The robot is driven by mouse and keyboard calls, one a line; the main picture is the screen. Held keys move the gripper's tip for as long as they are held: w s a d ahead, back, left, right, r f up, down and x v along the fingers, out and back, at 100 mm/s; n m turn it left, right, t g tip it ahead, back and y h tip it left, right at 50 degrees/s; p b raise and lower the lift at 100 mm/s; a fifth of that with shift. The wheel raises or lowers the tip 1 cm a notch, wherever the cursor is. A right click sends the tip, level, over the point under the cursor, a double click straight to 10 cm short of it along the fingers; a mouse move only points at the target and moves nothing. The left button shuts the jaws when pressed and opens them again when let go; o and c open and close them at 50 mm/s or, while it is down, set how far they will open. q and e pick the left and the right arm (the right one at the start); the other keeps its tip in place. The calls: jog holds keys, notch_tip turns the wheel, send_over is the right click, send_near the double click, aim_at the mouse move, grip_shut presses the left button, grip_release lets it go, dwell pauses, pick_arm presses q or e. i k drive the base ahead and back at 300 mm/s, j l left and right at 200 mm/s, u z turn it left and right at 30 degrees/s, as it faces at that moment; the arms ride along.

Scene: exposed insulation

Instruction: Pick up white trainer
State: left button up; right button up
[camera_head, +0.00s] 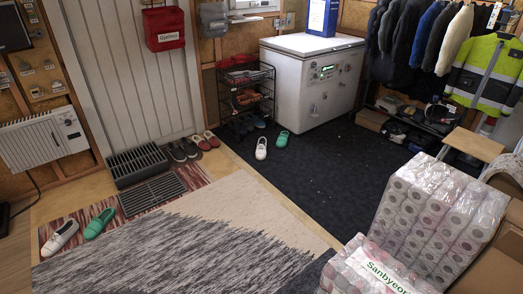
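A white shoe (59,238) lies at the lower left on the striped mat, beside a green shoe (99,223). Another white shoe (261,148) stands on the dark floor near the middle of the view, left of a second green shoe (282,139) and in front of the white chest. The shoes are small in the view, so I cannot tell their exact make. Neither of my grippers shows in the head view.
Large wrapped packs of rolls (433,215) fill the lower right. A white chest freezer (312,80) and a black shoe rack (246,100) stand at the back. A black crate (137,165) is by the door. The patterned rug (200,240) and dark floor (330,165) are mostly clear.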

aim_at(260, 153)
jog(key=i+j+u, duration=0.25)
jog(key=i+j, duration=0.5)
jog(key=i+j+u, duration=0.2)
jog(key=i+j, duration=0.5)
jog(key=i+l+z, duration=0.25)
jog(key=i+z, duration=0.25)
jog(key=i, duration=0.2)
jog(key=i+z, duration=0.45)
jog(key=i, duration=0.3)
jog(key=i+j+z, duration=0.3)
jog(key=i+z, duration=0.2)
jog(key=i, duration=0.2)
